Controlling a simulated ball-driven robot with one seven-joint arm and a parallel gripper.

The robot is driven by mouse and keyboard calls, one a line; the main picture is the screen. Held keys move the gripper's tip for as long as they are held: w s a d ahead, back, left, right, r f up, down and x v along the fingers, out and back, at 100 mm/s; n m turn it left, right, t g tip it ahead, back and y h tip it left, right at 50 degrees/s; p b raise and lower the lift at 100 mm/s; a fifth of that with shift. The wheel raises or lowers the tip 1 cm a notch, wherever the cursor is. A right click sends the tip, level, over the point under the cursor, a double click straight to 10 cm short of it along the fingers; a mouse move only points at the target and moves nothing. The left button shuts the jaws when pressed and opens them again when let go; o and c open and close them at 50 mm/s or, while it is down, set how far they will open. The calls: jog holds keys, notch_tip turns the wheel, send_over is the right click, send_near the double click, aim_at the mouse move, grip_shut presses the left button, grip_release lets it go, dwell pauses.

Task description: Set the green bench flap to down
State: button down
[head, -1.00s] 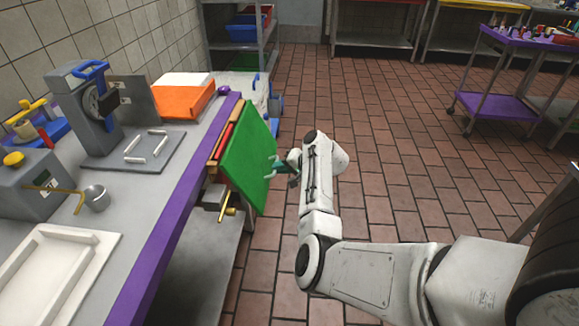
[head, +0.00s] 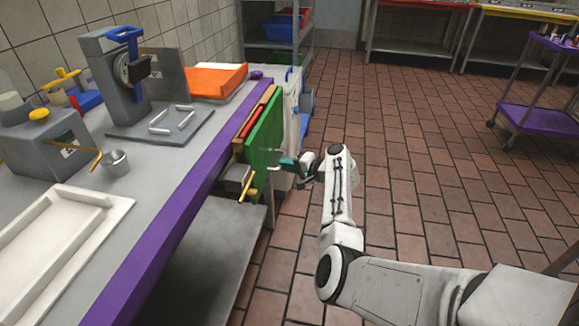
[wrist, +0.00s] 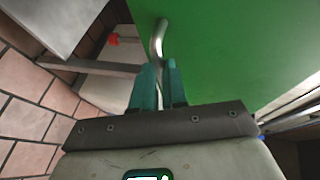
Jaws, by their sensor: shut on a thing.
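The green bench flap (head: 266,130) is at the bench's right edge and stands close to vertical in the head view, seen nearly edge-on. It fills much of the wrist view (wrist: 230,50). A bent metal handle (wrist: 158,42) sticks out from its face. My gripper (head: 288,164), with teal fingers, is at the flap's outer face. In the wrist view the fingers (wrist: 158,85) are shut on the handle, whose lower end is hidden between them. I cannot tell whether the flap hangs fully down.
The grey bench top has a purple edge (head: 180,205); it carries a white tray (head: 60,240), a grey press (head: 125,75) and an orange bin (head: 212,80). A yellow lever (head: 247,187) shows below the flap. A lower shelf (head: 205,255) is under the bench. Tiled floor is open to the right.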

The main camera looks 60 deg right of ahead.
jog(key=shift+a+f, duration=0.1)
jog(key=shift+f, duration=0.35)
jog(key=c, duration=1.4)
grip_release()
jog(key=shift+f, duration=0.1)
jog(key=shift+o, duration=1.2)
jog(key=shift+w+r, duration=0.1)
jog(key=shift+r, duration=0.1)
jog(key=p+v, duration=0.2)
jog(key=v, duration=0.9)
jog(key=shift+w, duration=0.1)
